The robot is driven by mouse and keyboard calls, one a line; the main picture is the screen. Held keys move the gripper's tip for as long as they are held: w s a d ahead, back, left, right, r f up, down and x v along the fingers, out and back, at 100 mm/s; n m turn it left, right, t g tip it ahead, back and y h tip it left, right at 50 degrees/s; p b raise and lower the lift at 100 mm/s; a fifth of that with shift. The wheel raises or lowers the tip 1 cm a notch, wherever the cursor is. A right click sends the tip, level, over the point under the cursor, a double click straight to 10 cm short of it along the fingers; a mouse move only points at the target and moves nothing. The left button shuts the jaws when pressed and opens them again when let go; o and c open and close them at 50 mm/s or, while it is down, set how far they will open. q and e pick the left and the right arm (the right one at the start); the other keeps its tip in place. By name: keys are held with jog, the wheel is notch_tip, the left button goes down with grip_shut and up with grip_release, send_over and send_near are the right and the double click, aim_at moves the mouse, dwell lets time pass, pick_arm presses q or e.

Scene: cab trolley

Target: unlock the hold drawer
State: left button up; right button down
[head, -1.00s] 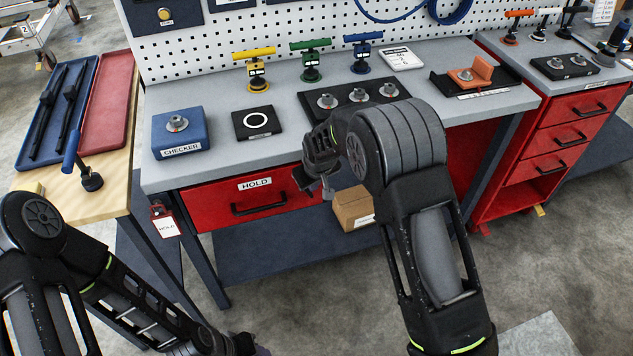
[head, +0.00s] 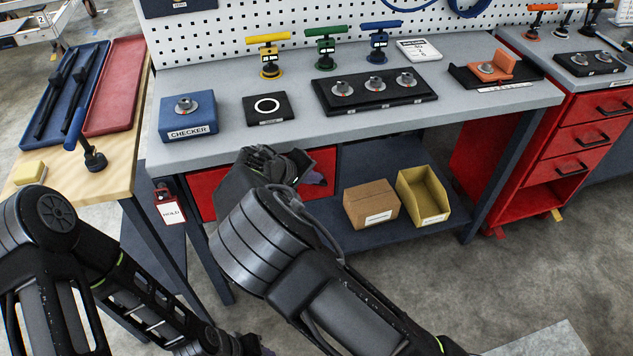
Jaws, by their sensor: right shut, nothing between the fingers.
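The red hold drawer (head: 201,192) sits under the front left of the grey bench. My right arm hides most of its front, including its label and handle. A red tag marked HOLD (head: 170,209) hangs by the drawer's left side. My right gripper (head: 313,179) is in front of the drawer's right part, shut and empty; its fingers are small and partly hidden, and I cannot tell whether it touches the drawer. My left gripper (head: 248,346) is low at the bottom edge, away from the bench, and its jaws are not clear. Yellow (head: 269,56), green (head: 325,48) and blue (head: 379,42) T-handled pieces stand on the bench.
On the bench are a blue CHECKER box (head: 188,122), a black plate with a white ring (head: 268,108), a black block with three round fittings (head: 374,93) and an orange piece (head: 490,66). A cardboard box (head: 371,204) and yellow bin (head: 422,195) stand on the lower shelf.

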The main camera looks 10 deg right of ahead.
pick_arm(q)
notch_tip(320, 180, down, 2)
jog(key=shift+f+b, duration=0.25)
jog(key=shift+b, duration=0.6)
pick_arm(e)
jog(key=shift+a+f+n+h, duration=0.25)
jog(key=shift+a+n+h, duration=0.05)
jog(key=shift+h, duration=0.8)
jog(key=shift+r, duration=0.1)
pick_arm(q)
jog(key=shift+r+p, duration=0.3)
pick_arm(e)
jog(key=shift+r, duration=0.7)
